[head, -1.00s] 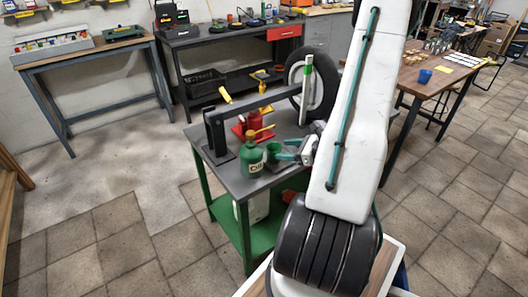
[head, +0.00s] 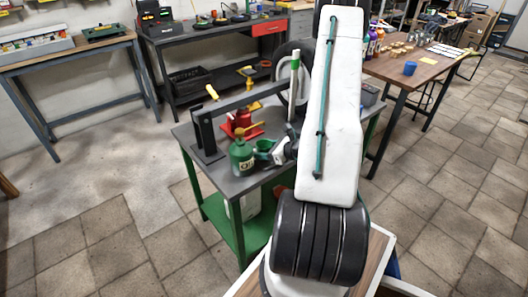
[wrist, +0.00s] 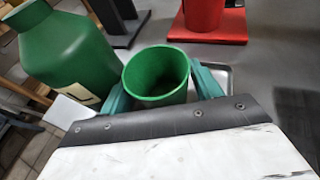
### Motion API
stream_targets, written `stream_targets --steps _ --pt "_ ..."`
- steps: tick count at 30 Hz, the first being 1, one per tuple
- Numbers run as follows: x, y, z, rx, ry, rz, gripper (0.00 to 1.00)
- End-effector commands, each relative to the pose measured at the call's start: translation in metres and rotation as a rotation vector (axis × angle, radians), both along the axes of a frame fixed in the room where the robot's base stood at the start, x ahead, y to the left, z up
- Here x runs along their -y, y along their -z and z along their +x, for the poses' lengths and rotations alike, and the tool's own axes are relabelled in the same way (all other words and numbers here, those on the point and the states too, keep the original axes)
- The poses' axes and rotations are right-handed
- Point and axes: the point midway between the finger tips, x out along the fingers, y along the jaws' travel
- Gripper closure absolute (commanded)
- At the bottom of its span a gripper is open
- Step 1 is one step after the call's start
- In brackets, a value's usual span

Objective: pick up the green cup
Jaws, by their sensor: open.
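The green cup (wrist: 157,78) stands upright and open-topped in the wrist view; its inside looks empty. In the head view the cup (head: 263,146) is on the dark top of the green-legged bench (head: 238,188), partly hidden by my gripper. My gripper (wrist: 158,68) is open, with one teal finger on each side of the cup. I cannot tell whether the fingers touch it. In the head view my gripper (head: 272,149) reaches the cup from the right. A green bottle (head: 242,160) with a pale label stands close left of the cup, and also shows in the wrist view (wrist: 68,48).
A red object (head: 238,124) stands behind the bottle, its red base (wrist: 207,32) showing behind the cup. A dark post and beam (head: 206,130) rise at the bench's left. A wheel (head: 291,78) stands at the back. A blue cup (head: 410,68) is on another table.

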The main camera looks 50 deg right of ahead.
Motion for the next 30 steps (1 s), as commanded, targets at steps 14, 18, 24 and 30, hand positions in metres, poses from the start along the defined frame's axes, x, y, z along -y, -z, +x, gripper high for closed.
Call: stream_targets --steps 14,18,24,30 --pt "0.001 -0.001 -0.001 0.0 0.002 -0.001 0.7" --pt "0.002 -0.005 -0.001 0.001 0.001 -0.002 0.7" --pt "0.002 -0.02 -0.001 0.001 0.002 -0.003 0.7" --pt "0.001 -0.036 -0.001 0.001 0.001 -0.002 0.7"
